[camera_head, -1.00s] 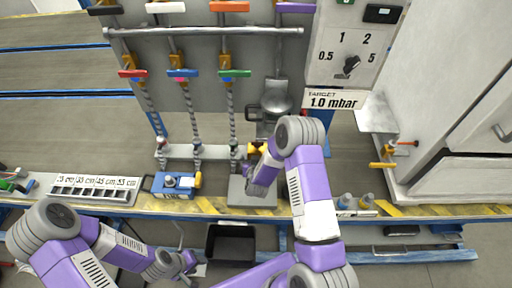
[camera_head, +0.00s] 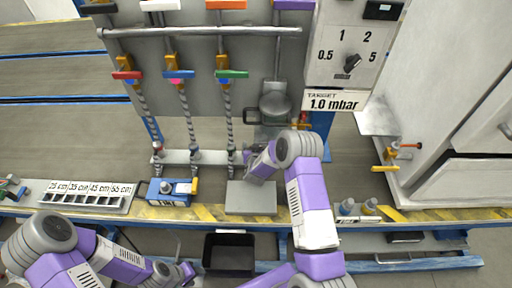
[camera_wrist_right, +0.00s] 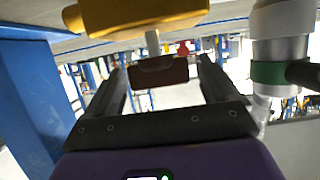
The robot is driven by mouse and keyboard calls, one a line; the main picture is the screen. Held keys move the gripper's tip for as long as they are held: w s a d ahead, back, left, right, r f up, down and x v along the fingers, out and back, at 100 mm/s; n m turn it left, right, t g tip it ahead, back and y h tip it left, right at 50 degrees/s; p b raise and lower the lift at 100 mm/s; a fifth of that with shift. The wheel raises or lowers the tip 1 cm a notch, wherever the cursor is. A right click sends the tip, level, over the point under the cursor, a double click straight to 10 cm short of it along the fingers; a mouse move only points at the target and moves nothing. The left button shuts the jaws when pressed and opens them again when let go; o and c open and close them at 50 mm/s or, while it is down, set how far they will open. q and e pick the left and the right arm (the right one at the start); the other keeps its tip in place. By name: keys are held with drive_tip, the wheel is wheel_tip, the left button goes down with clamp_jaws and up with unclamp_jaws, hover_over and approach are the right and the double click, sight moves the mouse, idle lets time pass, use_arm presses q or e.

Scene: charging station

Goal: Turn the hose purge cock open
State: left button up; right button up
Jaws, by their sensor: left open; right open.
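In the right wrist view a yellow valve body (camera_wrist_right: 140,16) lies across the top, with a pale stem below it. A dark red-brown block, seemingly its handle (camera_wrist_right: 158,70), sits between the spread fingers of my right gripper (camera_wrist_right: 160,85); I cannot tell if they touch it. In the head view my right gripper (camera_head: 250,168) is mostly hidden by its own arm, above a grey plate. A yellow fitting (camera_head: 301,125) shows just behind that arm. My left gripper (camera_head: 187,273) is low at the front, away from the valves; its fingers are small here.
Three hoses (camera_head: 187,118) with red, blue and green handles hang on the panel. A blue block (camera_head: 170,190), a slotted tray (camera_head: 85,197) and a grey plate (camera_head: 252,198) lie on the bench. A black bin (camera_head: 229,254) is below.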

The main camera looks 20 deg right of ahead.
drive_tip(key=shift+c, duration=0.3)
drive_tip(key=c, duration=0.9)
drive_tip(key=shift+n+y, duration=0.4)
drive_tip(key=shift+y, duration=0.1)
drive_tip(key=n+t+y, duration=0.1)
drive_tip(key=n+y, duration=0.2)
drive_tip(key=shift+d+y, duration=0.15)
drive_tip(key=shift+y, duration=0.15)
drive_tip(key=n+y, duration=0.4)
drive_tip(key=n+g+y, duration=0.1)
drive_tip(key=n+y, duration=0.2)
drive_tip(key=y, duration=0.1)
drive_tip(key=shift+n+g, duration=0.3)
drive_tip(key=shift+n+g+y, duration=1.3)
drive_tip(key=shift+n+y, duration=0.4)
